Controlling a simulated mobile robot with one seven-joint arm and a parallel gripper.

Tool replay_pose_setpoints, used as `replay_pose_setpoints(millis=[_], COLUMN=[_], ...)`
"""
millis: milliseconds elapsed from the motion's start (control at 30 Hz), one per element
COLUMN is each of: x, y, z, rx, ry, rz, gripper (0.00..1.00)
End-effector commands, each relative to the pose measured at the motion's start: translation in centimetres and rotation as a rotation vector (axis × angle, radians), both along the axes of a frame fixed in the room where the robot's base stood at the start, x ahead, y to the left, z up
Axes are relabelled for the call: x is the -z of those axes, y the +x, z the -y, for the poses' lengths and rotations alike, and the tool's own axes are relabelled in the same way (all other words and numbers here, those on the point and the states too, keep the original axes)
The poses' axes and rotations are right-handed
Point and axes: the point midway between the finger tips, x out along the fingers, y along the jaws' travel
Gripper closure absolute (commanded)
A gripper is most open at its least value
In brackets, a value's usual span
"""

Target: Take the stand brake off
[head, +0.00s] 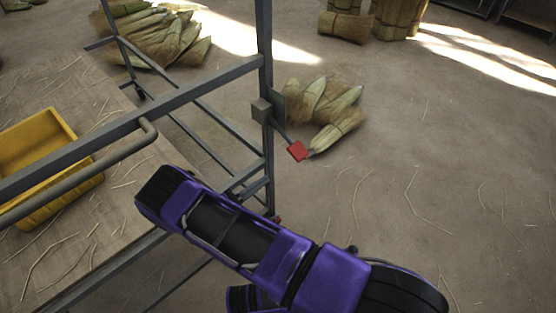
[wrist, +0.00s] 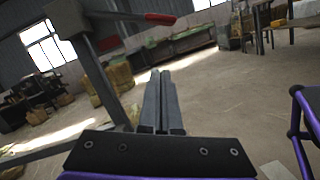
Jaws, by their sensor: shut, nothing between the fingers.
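The stand is a dark grey metal frame, with its upright post (head: 266,60) in the middle of the head view. A grey block (head: 261,111) on the post carries the brake lever, whose red grip (head: 298,151) points down and to the right. In the wrist view the lever's red grip (wrist: 160,18) shows at the top, sticking out rightward from the block (wrist: 68,17). My gripper (wrist: 160,76) is shut and empty, its fingertips below the red grip in the picture and apparently apart from it. I cannot make out the fingers in the head view.
A yellow crate (head: 38,140) sits on a straw-strewn table (head: 120,170) at left. A bent grey rail (head: 100,163) runs over the table's near side. Broom bundles (head: 320,105) lie on the floor behind the post. The floor at right is clear.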

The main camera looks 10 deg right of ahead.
Motion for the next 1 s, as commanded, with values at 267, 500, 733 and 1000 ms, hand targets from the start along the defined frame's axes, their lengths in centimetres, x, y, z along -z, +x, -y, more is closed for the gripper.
replay_pose_setpoints(millis=[267,500,733,1000], x=[0.3,0.1,-0.7,-1.9], y=[0.2,0.4,1.9,4.8], z=[-0.4,0.0,2.8,7.8], rx=[-0.027,-0.024,-0.020,-0.021], ry=[-0.017,-0.015,-0.015,-0.015], rz=[0.017,0.017,0.018,0.016], gripper=[1.00,1.00,1.00,1.00])
